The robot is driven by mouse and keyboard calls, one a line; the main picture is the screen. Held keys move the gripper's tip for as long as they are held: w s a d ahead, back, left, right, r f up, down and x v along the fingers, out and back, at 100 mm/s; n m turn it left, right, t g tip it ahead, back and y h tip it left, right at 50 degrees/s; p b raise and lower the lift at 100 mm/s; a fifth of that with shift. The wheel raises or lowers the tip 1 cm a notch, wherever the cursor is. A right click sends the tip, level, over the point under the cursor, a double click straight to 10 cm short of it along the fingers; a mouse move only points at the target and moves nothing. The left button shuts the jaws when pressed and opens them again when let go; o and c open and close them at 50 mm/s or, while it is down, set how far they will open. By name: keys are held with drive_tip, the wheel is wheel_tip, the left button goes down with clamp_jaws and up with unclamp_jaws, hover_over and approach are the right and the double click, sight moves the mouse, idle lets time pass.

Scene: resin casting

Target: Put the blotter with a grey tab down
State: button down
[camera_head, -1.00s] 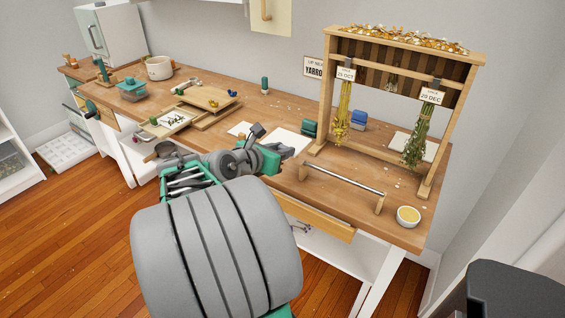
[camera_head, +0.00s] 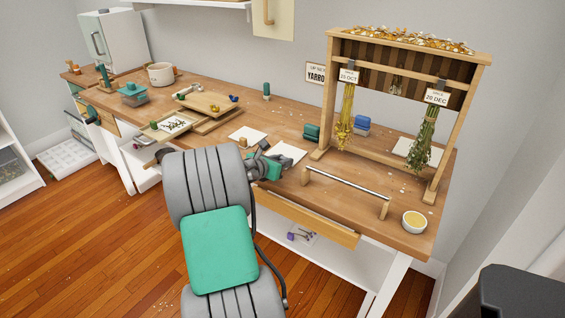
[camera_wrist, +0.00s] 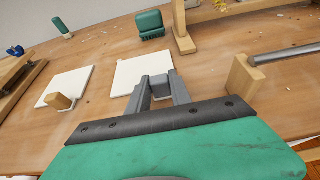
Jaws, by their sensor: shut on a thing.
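The blotter with a grey tab is a flat white square (camera_wrist: 134,72), seen in the wrist view just beyond my fingers. It also shows in the head view (camera_head: 288,152). My gripper (camera_wrist: 162,92) is shut on its grey tab (camera_wrist: 162,84), at the blotter's near edge. The blotter is roughly level, at or very close to the worktop; I cannot tell whether it touches. In the head view my gripper (camera_head: 268,160) is partly hidden by my arm.
A second white blotter (camera_wrist: 71,83) with a wooden tab (camera_wrist: 60,101) lies to the left. A metal rail (camera_head: 345,181) on wooden posts stands to the right. A teal block (camera_head: 311,132) is behind, beside the drying rack (camera_head: 329,110). A wooden tray stack (camera_head: 212,103) is further left.

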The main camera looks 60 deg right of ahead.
drive_tip(key=c, duration=1.2)
unclamp_jaws()
drive_tip(key=shift+o, duration=0.2)
drive_tip(key=shift+r, duration=0.1)
drive_tip(key=p+v, duration=0.1)
drive_tip(key=v, duration=1.1)
drive_tip(key=w+a+f+m+t+y, duration=0.25)
drive_tip(key=w+a+m, duration=0.2)
drive_tip(key=a, duration=0.55)
drive_tip(key=w+a+f+m+t+y, duration=0.2)
drive_tip(key=w+a+m+y, duration=0.15)
drive_tip(key=w+a, duration=0.45)
drive_tip(key=s+a+m+y, duration=0.2)
drive_tip(key=s+a, duration=0.1)
drive_tip(key=a, duration=0.6)
drive_tip(key=s+a+f+m+y, duration=0.1)
drive_tip(key=s+a+m+y, duration=0.1)
drive_tip(key=a, duration=0.8)
drive_tip(key=s+a+m+y, duration=0.3)
drive_tip(key=s+a+m, duration=0.1)
drive_tip(key=a, duration=0.6)
drive_tip(key=shift+s+a+f, duration=0.2)
drive_tip(key=shift+s+f, duration=0.05)
drive_tip(key=shift+s, duration=0.05)
